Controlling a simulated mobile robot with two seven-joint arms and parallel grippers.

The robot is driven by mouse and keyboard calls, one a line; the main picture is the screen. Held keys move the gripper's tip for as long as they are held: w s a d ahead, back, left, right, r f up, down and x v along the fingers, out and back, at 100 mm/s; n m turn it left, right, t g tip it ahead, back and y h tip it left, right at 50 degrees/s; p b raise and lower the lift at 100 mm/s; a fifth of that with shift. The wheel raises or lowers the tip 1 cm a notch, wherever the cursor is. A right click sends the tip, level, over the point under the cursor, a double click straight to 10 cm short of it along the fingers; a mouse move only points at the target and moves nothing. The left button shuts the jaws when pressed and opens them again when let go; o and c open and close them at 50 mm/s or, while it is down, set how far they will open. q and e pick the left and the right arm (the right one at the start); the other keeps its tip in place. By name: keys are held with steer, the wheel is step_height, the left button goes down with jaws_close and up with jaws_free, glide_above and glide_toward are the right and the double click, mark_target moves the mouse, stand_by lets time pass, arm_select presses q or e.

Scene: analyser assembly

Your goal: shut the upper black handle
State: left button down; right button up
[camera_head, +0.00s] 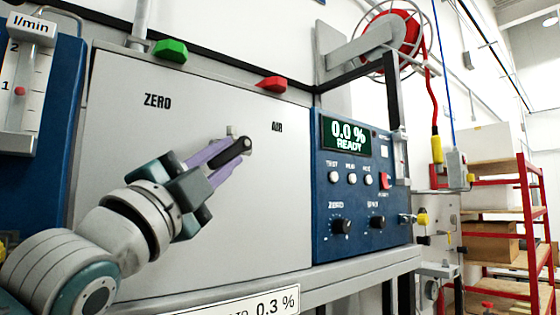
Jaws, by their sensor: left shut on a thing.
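A black handle (229,153) sits on the light grey panel (115,215), slanting up to the right towards a small round end. My left gripper (236,149) comes in from the lower left. Its two purple fingers lie on either side of the handle, and it is shut on it. The fingers hide the handle's lower left part. A small light grey fitting shows just above the fingertips. No second black handle is visible. My right gripper is not in view.
A green knob (170,50) and a red knob (272,84) sit along the panel's top edge. A blue control unit (328,215) with a display reading 0.0 % READY stands right of the panel. A flow meter (22,85) is at far left. Red shelving (528,225) stands behind right.

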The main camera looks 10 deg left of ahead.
arm_select(q)
steer(key=c, duration=0.8)
jaws_free()
steer(key=b+v, duration=0.5)
steer(key=v, duration=0.5)
steer(key=shift+b, duration=0.35)
